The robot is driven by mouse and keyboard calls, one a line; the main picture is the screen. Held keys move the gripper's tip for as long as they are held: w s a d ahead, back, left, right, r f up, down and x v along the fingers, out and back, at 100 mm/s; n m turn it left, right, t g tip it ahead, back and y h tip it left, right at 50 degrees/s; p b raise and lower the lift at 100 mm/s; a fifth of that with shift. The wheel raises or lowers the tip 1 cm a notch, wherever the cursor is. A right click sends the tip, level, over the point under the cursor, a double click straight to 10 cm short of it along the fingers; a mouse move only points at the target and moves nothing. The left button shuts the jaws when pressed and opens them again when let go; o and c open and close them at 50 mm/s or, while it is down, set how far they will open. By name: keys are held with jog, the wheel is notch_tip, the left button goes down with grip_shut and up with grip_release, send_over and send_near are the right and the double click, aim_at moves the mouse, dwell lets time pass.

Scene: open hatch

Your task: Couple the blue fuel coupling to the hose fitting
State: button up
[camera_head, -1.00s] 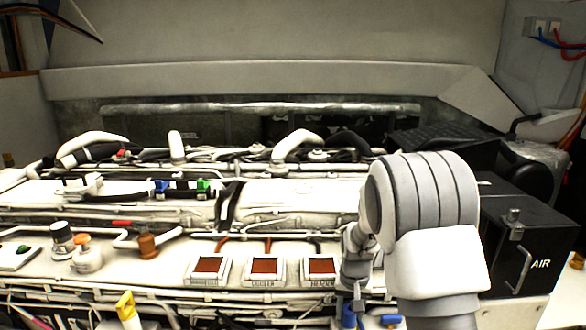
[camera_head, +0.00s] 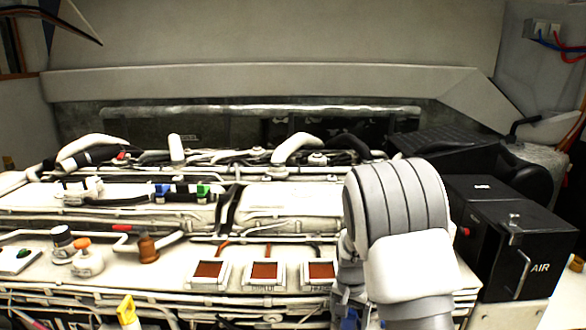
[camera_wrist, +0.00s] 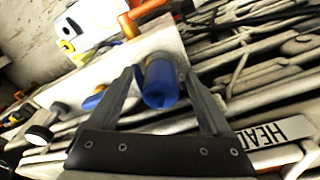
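A blue cylinder (camera_wrist: 160,84), which looks like the fuel coupling, shows in the wrist view between the two fingers of my gripper (camera_wrist: 162,72). Its rounded end points toward the wrist camera. The fingers stand apart on either side of it with narrow gaps; contact is not clear. In the head view, a blue part (camera_head: 349,319) shows at the bottom edge, mostly hidden by my arm. I cannot make out for sure which part is the hose fitting.
A black AIR box (camera_head: 530,250) stands right of my arm. Three framed red-brown panels (camera_head: 266,273) lie to the left. Blue (camera_head: 161,190) and green (camera_head: 203,190) connectors sit farther back among pipes.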

aim_at(349, 315)
jog(key=shift+r, duration=0.1)
jog(key=shift+a+r+p, duration=0.1)
jog(key=shift+r+p, duration=3.05)
jog(key=shift+r, duration=1.4)
jog(key=shift+s+r, duration=0.15)
jog(key=shift+r, duration=0.2)
jog(key=s+r+n+t+y, duration=0.1)
jog(key=s+r+n+t, duration=0.25)
jog(key=s+r, duration=1.55)
jog(key=s+r+n, duration=0.2)
jog(key=s, duration=0.6)
jog(key=shift+s+r+t, duration=0.3)
jog(key=shift+s+t, duration=0.05)
jog(key=shift+t, duration=0.1)
